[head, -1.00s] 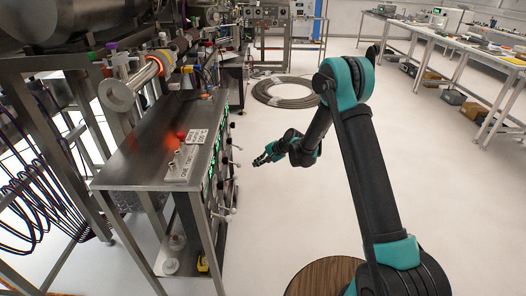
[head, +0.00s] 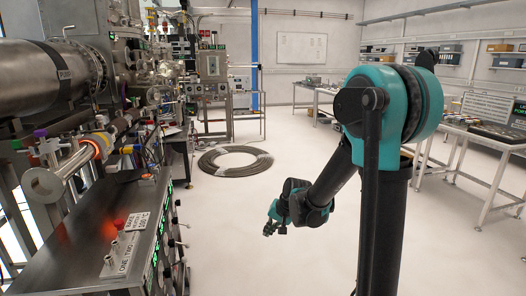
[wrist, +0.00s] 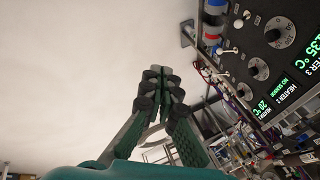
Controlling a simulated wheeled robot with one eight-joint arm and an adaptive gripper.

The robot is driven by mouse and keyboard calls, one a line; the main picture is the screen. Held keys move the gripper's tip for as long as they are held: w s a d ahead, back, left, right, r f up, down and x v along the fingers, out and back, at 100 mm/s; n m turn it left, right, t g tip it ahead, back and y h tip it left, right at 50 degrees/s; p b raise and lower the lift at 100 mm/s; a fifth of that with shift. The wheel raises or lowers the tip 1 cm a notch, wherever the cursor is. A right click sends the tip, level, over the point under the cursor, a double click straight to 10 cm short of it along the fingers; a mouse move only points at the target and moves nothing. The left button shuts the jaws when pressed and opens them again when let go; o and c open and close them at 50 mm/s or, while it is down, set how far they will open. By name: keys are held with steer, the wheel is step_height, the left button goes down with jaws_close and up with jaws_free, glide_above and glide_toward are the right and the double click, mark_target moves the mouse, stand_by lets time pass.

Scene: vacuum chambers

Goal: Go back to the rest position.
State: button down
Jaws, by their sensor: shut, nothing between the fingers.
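My gripper (head: 268,231) hangs at the end of my teal and black arm, over the open floor to the right of the steel bench. In the wrist view my gripper (wrist: 163,77) has its fingertips together with nothing between them. It is clear of the bench and touches nothing that I can see. The wrist view shows a panel with knobs and green heater displays (wrist: 270,105) close by on the right.
The steel bench (head: 80,245) with a red button (head: 118,224) and a "ONE TWO" label stands at left. Vacuum chamber hardware (head: 50,80) rises behind it. A coiled cable (head: 235,160) lies on the floor ahead. Worktables (head: 480,140) line the right. The middle floor is clear.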

steer(key=s+d+f+n+h, duration=0.1)
steer(key=s+d+h, duration=0.3)
steer(key=s+d, duration=1.3)
steer(key=s+n, duration=0.1)
steer(key=s, duration=0.3)
steer(key=shift+n, duration=0.3)
steer(key=shift+a, duration=0.1)
